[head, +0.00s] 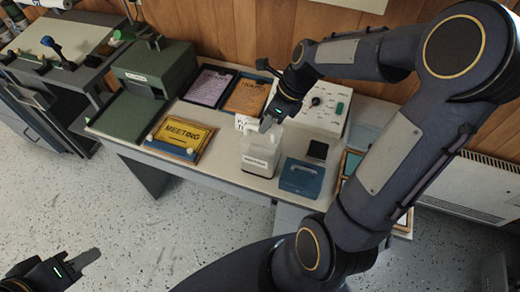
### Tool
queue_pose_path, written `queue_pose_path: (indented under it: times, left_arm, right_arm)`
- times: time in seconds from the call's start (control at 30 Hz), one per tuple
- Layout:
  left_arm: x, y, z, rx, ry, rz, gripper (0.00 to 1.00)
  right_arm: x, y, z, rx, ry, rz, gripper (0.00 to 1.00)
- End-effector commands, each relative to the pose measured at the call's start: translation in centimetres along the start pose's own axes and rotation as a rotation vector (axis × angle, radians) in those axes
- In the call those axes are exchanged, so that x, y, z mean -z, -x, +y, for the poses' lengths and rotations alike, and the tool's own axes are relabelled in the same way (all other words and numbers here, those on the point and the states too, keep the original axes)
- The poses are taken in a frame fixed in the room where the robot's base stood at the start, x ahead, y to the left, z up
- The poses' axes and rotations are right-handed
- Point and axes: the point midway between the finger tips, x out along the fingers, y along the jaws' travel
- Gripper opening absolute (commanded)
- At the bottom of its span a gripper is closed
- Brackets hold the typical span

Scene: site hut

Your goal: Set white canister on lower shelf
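The white canister (261,146), a pale box-like container with a small label low on its front, stands upright on the desk near its front edge. My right gripper (266,124) points down at the canister's top. The fingertips overlap its upper part in the picture, so I cannot tell whether they touch it or how far apart they are. My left gripper (88,257) is low at the left over the floor, away from the desk; its finger opening is unclear. I cannot clearly identify a lower shelf in this view.
The desk holds a green box (152,67), a yellow "MEETING" sign (182,134), trays with papers (209,87), a blue box (301,178) and a white panel with knobs (318,102). A cabinet (62,45) stands left. A white heater (470,189) is right. The left floor is clear.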

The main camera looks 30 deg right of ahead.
Motion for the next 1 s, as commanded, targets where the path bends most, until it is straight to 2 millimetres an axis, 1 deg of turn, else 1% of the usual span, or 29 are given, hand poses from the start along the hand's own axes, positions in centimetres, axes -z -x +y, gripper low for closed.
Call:
queue_pose_path:
  times: [0.03,0.13,0.2,0.3,0.53,0.57,0.73,1.0]
  left_arm:
    - [0.1,0.1,0.1,0.000,0.000,0.000,0.36]
    - [0.1,0.2,0.1,0.000,0.000,0.000,0.36]
    - [0.1,0.1,0.1,0.000,0.000,0.000,0.36]
    - [0.1,0.1,0.1,0.000,0.000,0.000,0.36]
    - [0.1,0.1,0.1,0.000,0.000,0.000,0.36]
    - [0.1,0.1,0.1,0.000,0.000,0.000,0.36]
    - [0.1,0.1,0.1,0.000,0.000,0.000,0.36]
    - [0.1,0.1,0.1,0.000,0.000,0.000,0.36]
  right_arm:
    - [-0.1,-0.8,0.0,-0.006,-0.001,0.003,0.26]
    - [-0.2,-2.4,-0.1,-0.006,0.000,0.003,0.26]
    - [-0.2,-3.3,-0.1,-0.004,0.001,0.003,0.26]
    - [-0.2,-4.0,-0.1,-0.001,0.001,0.002,0.26]
    - [-0.2,-4.1,-0.1,0.000,0.002,0.001,0.26]
    - [-0.2,-4.1,-0.1,0.000,0.002,0.001,0.23]
    - [-0.2,-4.1,-0.1,0.000,0.002,0.001,0.01]
    - [-0.3,-4.0,-0.1,0.001,0.003,0.000,0.00]
